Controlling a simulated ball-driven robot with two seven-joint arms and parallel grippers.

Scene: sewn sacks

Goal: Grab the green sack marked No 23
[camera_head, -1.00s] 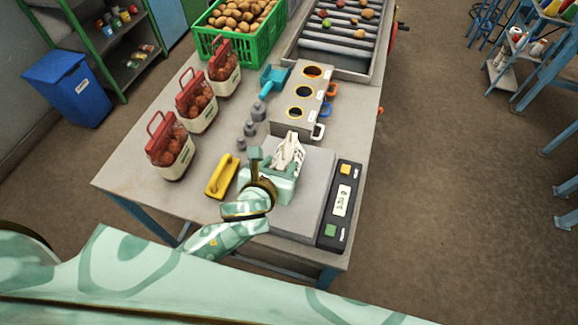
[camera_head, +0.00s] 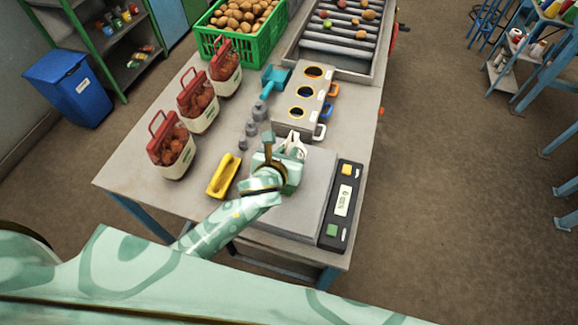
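I cannot make out a green sack marked No 23. Three filled sacks with red tops, net windows and pale lower bands stand in a row on the table's left: a near one (camera_head: 171,148), a middle one (camera_head: 198,103) and a far one (camera_head: 226,67). Their small labels are too small to read. My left gripper (camera_head: 293,145) is over the far left part of the scale (camera_head: 308,200), well to the right of the near sack. Its pale fingers point away from me; their gap is unclear and I see no sack in them. My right gripper is out of view.
A yellow tool (camera_head: 223,176) lies between the near sack and my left arm. Grey weights (camera_head: 251,129), a blue scoop (camera_head: 274,80) and a block with three round holes (camera_head: 289,110) stand beyond. A green crate (camera_head: 240,45) of potatoes is at the back.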

